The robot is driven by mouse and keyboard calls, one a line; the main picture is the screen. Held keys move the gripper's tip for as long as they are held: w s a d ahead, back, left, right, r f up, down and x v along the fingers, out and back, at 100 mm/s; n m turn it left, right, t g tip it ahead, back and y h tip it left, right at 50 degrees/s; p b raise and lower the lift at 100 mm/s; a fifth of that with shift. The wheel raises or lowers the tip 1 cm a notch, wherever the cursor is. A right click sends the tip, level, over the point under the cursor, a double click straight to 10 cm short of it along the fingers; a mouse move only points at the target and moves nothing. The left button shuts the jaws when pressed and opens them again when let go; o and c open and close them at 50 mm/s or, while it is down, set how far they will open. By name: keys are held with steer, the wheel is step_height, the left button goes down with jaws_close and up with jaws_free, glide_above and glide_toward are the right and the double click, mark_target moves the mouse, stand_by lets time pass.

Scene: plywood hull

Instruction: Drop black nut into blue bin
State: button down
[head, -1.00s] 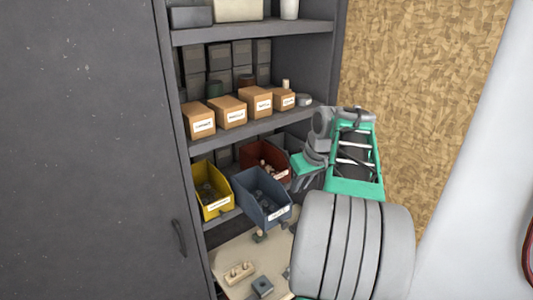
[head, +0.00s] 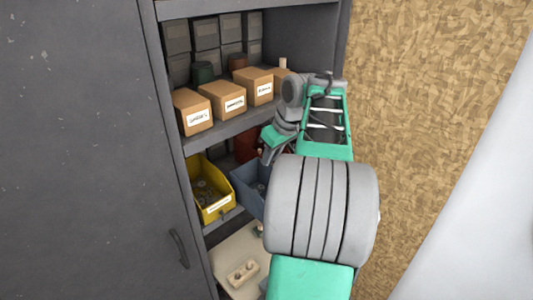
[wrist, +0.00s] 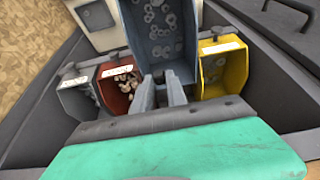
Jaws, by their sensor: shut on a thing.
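The blue bin (head: 247,184) stands on the lower shelf, partly hidden behind my arm in the head view. In the wrist view the blue bin (wrist: 188,68) fills the middle, with several nuts or washers inside. My gripper (head: 266,157) is in front of and above the blue bin. In the wrist view the fingers of my gripper (wrist: 164,88) are close together, overlapping the bin. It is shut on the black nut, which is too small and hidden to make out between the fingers.
The yellow bin (head: 217,205) is left of the blue bin, and the red bin (head: 246,146) is partly hidden. A grey bin (wrist: 76,98) shows in the wrist view. Cardboard boxes (head: 228,107) line the shelf above. A cabinet door (head: 80,150) is at left.

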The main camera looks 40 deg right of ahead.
step_height(320, 180, down, 5)
steer(key=b, duration=0.3)
steer(key=shift+d+r, duration=0.15)
steer(key=c, duration=1.3)
jaws_free()
steer(key=shift+o, duration=0.2)
steer(key=p+v, duration=0.1)
steer(key=v, duration=0.7)
steer(key=shift+w, duration=0.1)
steer(key=w+a+f, duration=0.1)
steer(key=a+f, duration=0.2)
steer(key=a, duration=1)
steer(key=w+a+f, duration=0.1)
steer(key=a+f, duration=0.1)
steer(key=a, duration=1)
steer(key=s+a+f, duration=0.6)
steer(key=s+f, duration=0.1)
steer(key=shift+s, duration=0.35)
